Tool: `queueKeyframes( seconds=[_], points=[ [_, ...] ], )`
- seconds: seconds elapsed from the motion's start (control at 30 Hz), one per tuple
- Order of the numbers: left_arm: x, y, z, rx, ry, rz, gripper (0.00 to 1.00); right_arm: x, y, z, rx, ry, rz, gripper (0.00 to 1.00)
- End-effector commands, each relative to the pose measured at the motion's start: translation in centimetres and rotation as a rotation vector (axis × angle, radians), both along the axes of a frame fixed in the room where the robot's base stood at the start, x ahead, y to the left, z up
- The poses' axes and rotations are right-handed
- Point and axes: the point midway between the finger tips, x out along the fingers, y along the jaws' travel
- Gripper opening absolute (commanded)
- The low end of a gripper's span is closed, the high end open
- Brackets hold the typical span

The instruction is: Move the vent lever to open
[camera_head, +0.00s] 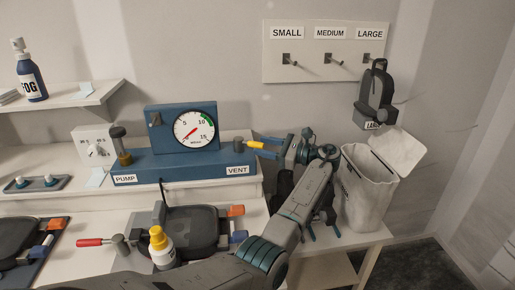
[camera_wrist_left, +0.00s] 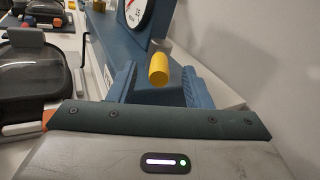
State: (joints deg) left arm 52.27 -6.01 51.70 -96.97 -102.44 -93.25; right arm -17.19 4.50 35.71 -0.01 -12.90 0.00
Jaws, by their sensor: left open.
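The vent lever is a yellow handle (camera_head: 256,144) on a grey hub (camera_head: 239,144), at the right end of the blue pump unit (camera_head: 185,166), above the VENT label (camera_head: 237,170). In the head view the handle points right, toward my left gripper (camera_head: 270,148). That gripper is open, with its fingers at the handle's free end. In the left wrist view the yellow handle end (camera_wrist_left: 158,70) shows between the two spread blue fingers of my left gripper (camera_wrist_left: 160,88), with gaps on both sides. I do not make out my right gripper.
A round gauge (camera_head: 194,129) stands on the pump unit. A white bin (camera_head: 367,190) with an open lid stands right of my arm. A grey holder (camera_head: 375,100) hangs above it.

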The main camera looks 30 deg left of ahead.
Motion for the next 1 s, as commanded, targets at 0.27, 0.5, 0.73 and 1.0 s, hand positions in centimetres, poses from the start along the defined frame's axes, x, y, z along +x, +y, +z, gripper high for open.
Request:
queueKeyframes(
  seconds=[0.27, 0.5, 0.73, 1.0],
  points=[
    [1.0, -5.5, -0.4, -0.002, 0.001, -0.002, 0.45, 0.7, -0.3, -2.1, -0.003, -0.007, 0.001, 0.36],
    [1.2, -7.4, -0.1, 0.000, 0.000, 0.001, 0.45, 1.3, -0.4, -2.4, -0.005, -0.014, 0.003, 0.36],
    [1.2, -7.4, -0.1, 0.000, 0.000, 0.001, 0.45, 1.0, -0.4, -2.4, -0.004, -0.008, 0.002, 0.36],
    [1.2, -7.4, -0.1, 0.000, 0.000, 0.001, 0.45, 0.8, -0.2, -2.4, -0.002, -0.005, 0.001, 0.36]
  ],
)
